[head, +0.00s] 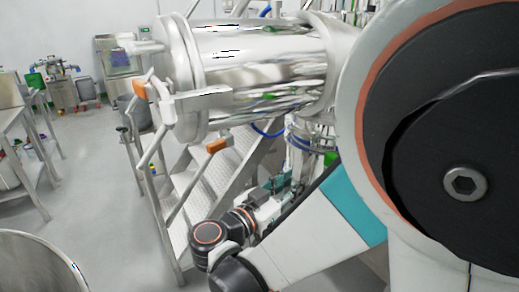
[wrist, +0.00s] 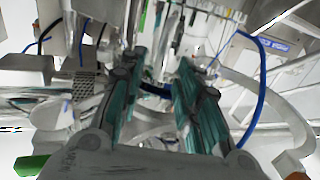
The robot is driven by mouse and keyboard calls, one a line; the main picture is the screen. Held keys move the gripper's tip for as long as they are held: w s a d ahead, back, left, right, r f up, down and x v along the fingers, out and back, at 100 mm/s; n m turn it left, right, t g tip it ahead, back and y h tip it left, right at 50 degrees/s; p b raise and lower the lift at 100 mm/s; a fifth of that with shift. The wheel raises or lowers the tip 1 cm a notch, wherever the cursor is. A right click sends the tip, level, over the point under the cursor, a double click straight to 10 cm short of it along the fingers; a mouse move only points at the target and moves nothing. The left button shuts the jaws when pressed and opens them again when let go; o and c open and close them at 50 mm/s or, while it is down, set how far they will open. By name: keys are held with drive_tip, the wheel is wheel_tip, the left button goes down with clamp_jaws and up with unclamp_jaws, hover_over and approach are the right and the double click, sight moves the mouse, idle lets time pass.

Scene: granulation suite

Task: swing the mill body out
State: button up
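A large polished steel cylinder (head: 255,65) lies across the top of the head view, with a round flange at its left end. I cannot tell for sure whether it is the mill body. Handles with orange parts (head: 217,145) stick out near the flange. My gripper (head: 284,182) is low, below and apart from the cylinder, beside metal stairs. In the wrist view its two teal fingers (wrist: 160,72) are spread apart. A dark blue band (wrist: 155,90) shows between or behind them; contact is not clear. My own arm hides the right side of the head view.
Metal stairs (head: 205,180) with a rail stand left of my gripper. Blue hoses (wrist: 262,90) and pale curved pipes (wrist: 265,95) crowd the wrist view. A steel table (head: 22,120) stands at left. A round steel vessel (head: 40,262) is at lower left. The floor between is clear.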

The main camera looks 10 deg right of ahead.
sight(304, 173)
drive_tip(key=shift+b+x, duration=0.35)
drive_tip(key=shift+x, duration=2.2)
drive_tip(key=shift+c, duration=0.6)
clamp_jaws()
